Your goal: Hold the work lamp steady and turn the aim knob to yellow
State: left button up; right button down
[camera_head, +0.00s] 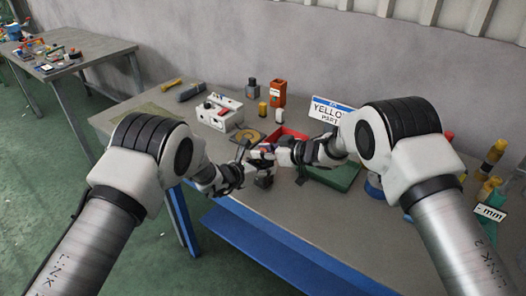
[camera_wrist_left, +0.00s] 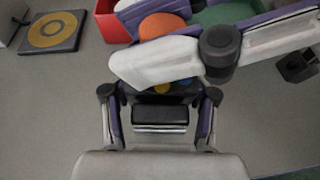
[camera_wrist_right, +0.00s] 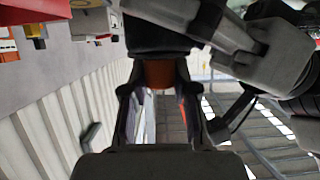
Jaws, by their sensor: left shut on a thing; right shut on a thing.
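The work lamp is small and mostly hidden between my two grippers in the head view. In the left wrist view its black body (camera_wrist_left: 160,114) sits between the fingers of my left gripper (camera_wrist_left: 159,104), which is shut on it. Yellow and blue marks (camera_wrist_left: 172,87) show just above that body. My right gripper (camera_wrist_right: 159,88) is shut on an orange-brown round part, probably the aim knob (camera_wrist_right: 160,73), under a dark body. The orange part also shows in the left wrist view (camera_wrist_left: 162,25), partly behind the right gripper's fingers. Which colour the knob points to cannot be told.
A white control box (camera_head: 218,112), an orange box (camera_head: 278,93) and a sign reading "YELLOW" (camera_head: 330,110) stand at the back of the grey table (camera_head: 262,205). A red tray (camera_head: 288,132) and a green item (camera_head: 338,176) lie close to my right gripper. The table's front is clear.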

jog(key=n+g+y, duration=0.1)
jog(key=n+g, duration=0.1)
jog(key=g, duration=0.1)
jog(key=n+g+y, duration=0.1)
jog(key=n+g, duration=0.2)
jog(key=shift+w, duration=0.2)
jog(key=shift+n+g, duration=0.3)
jog(key=shift+n, duration=0.2)
jog(key=shift+s, duration=0.15)
jog(key=c, duration=0.9)
grip_release()
jog(key=shift+o, duration=0.2)
jog(key=w+v, duration=0.1)
jog(key=v, duration=1.1)
jog(key=shift+s, duration=0.4)
jog(key=shift+d, duration=0.15)
